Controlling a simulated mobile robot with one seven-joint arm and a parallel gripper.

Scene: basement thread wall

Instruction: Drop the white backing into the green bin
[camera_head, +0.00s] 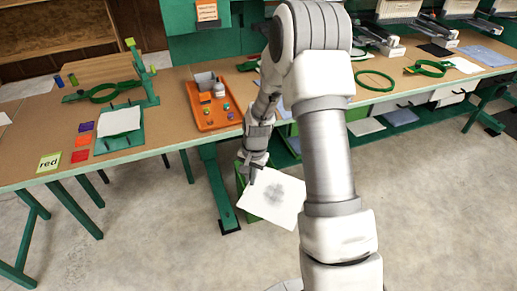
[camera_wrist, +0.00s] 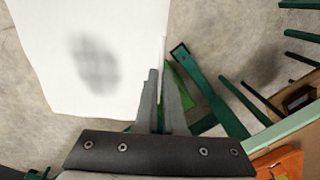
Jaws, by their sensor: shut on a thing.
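The white backing (camera_head: 273,198) is a thin white sheet with a blurred grey patch. My gripper (camera_head: 254,173) is shut on its upper left corner and holds it below table height, in front of the bench. In the wrist view the backing (camera_wrist: 95,55) fills the upper left, with its edge between the fingers of my gripper (camera_wrist: 160,85). The green bin (camera_head: 241,184) stands on the floor behind and left of the backing, mostly hidden by it and my gripper. A green piece, likely the bin (camera_wrist: 183,88), shows beside the fingertips in the wrist view.
The bench (camera_head: 180,125) runs behind, with green legs (camera_head: 216,190) near the bin. An orange tray (camera_head: 212,112) with small items sits on it. A green hoop (camera_head: 375,80) lies to the right. A white cloth on a green stand (camera_head: 119,121) is at left. The floor in front is clear.

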